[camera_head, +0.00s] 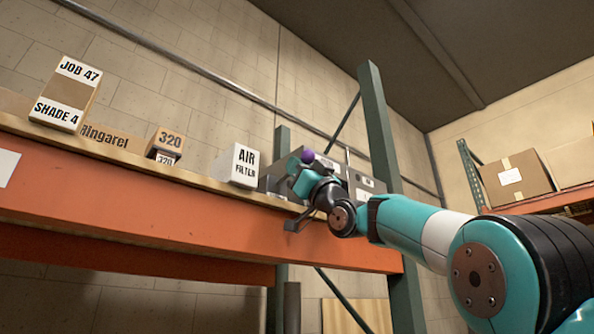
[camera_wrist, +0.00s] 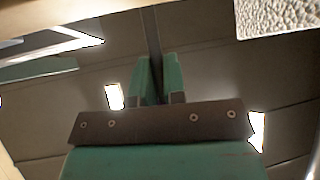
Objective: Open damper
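A purple round knob (camera_head: 307,156) shows just above my gripper, in front of a grey metal housing (camera_head: 364,183) on the shelf. I cannot tell what the knob is fixed to, because my gripper and wrist hide part of the housing. My gripper (camera_head: 298,170) is at the housing's left front, close to the knob; touching or apart is unclear. In the wrist view two teal fingers (camera_wrist: 156,62) point up with a narrow gap between them. I see no object clearly held, and the knob is not visible there.
An AIR FILTER box (camera_head: 240,166) stands left of the housing. Boxes marked 320 (camera_head: 170,139) and JOB 47 (camera_head: 67,92) stand farther left. An orange shelf beam (camera_head: 140,192) and a green upright (camera_head: 378,130) border the arm. Cardboard boxes (camera_head: 518,178) sit at right.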

